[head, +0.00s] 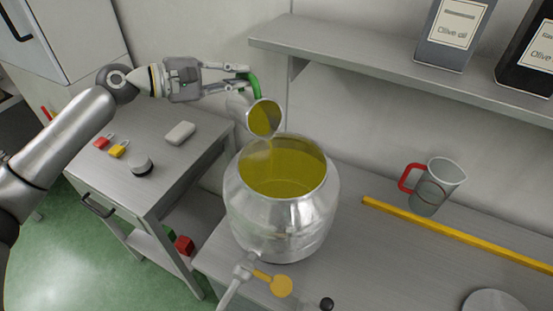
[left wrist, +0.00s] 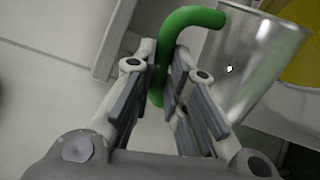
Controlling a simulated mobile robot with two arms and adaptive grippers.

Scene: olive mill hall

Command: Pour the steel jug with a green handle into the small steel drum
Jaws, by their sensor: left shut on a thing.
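My left gripper (head: 240,78) is shut on the green handle of the steel jug (head: 246,106). The jug is tilted over the drum, its mouth showing yellow-green oil, and a thin stream falls from its lip. In the left wrist view the jug (left wrist: 245,70) is at the upper right, its green handle (left wrist: 190,18) between the fingers (left wrist: 165,80). The small steel drum (head: 275,215) stands upright on the bench below the jug. It is open at the top and holds yellow-green oil. My right gripper is not in view.
A steel jug with a red handle (head: 437,187) stands on the bench at right, behind a yellow bar (head: 460,235). A shelf (head: 400,75) with oil tins is above. A side table (head: 185,165) at left holds padlocks and small items. A yellow-handled tap (head: 280,286) is at the drum's front.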

